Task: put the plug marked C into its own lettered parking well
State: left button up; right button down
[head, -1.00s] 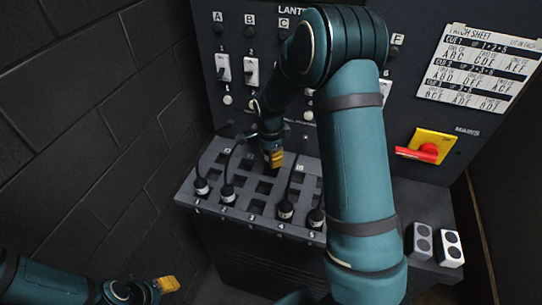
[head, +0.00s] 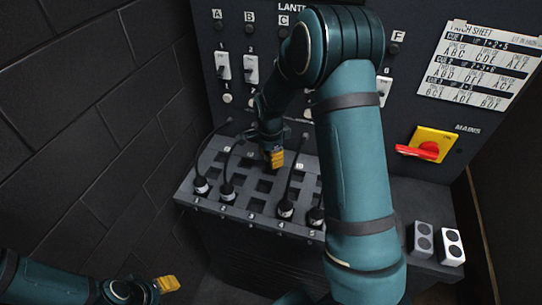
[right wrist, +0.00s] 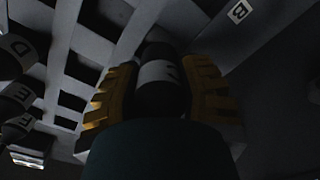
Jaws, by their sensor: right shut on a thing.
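My right gripper (head: 276,158) is over the back rows of the slotted grey panel (head: 246,213). In the right wrist view it is shut on a dark plug (right wrist: 162,77) with a white band. The letter on that band is only partly visible, so I cannot read it surely. A grey surface with square openings (right wrist: 85,45) lies beyond the plug, and a B label (right wrist: 239,11) shows at top right. I cannot tell whether the plug tip is inside an opening. My left gripper (head: 168,284) is low at the left, away from the panel; its jaw gap is unclear.
Corded plugs stand in the front row, including ones at left (head: 201,186) and right (head: 286,208). The right wrist view shows plugs marked D (right wrist: 18,48), E (right wrist: 20,97) and F (right wrist: 14,130). A red mains switch (head: 418,152) is on the upright panel.

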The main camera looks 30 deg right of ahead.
jog(key=shift+f+b, duration=1.2)
jog(key=shift+f, duration=0.75)
jog(key=c, duration=0.6)
grip_release()
notch_tip(320, 180, up, 12)
jog(key=shift+a, duration=0.1)
